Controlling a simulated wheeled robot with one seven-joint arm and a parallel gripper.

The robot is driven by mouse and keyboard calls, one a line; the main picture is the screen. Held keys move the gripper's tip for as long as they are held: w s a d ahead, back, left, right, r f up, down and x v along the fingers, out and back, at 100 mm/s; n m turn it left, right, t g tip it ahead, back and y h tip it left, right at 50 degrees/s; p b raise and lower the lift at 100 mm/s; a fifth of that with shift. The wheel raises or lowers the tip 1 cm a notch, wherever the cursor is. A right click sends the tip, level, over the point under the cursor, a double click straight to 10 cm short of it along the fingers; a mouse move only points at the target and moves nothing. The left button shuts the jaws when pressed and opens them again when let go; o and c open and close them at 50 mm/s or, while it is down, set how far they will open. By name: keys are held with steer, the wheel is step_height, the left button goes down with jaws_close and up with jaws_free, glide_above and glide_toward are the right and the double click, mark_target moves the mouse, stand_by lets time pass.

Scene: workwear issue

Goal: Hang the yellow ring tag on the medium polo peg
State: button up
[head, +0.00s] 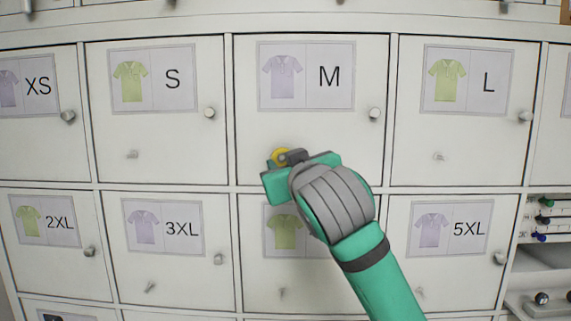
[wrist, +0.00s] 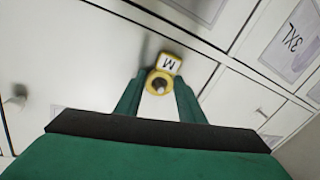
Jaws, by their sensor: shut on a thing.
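The yellow ring tag (wrist: 169,66), marked M, is between the two green fingers of my gripper (wrist: 158,92) in the wrist view. A grey peg end (wrist: 159,85) shows inside the ring's hole, so the ring appears to be around the peg; how far along it sits I cannot tell. In the head view the ring tag (head: 281,156) is at the lower left of the M door (head: 350,145), which bears a lavender polo picture. My gripper (head: 283,168) is shut on the tag there and hides most of the peg.
Other labelled doors surround it, with small pegs on the S door (head: 132,155) and the L door (head: 438,156). The M door's round knob (head: 375,114) stands out at right. My arm covers part of the door below. A rack with coloured knobs (head: 545,220) is at far right.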

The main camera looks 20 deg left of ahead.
steer(key=o, duration=1.1)
steer(key=shift+s+d, duration=0.1)
steer(key=shift+d, duration=0.05)
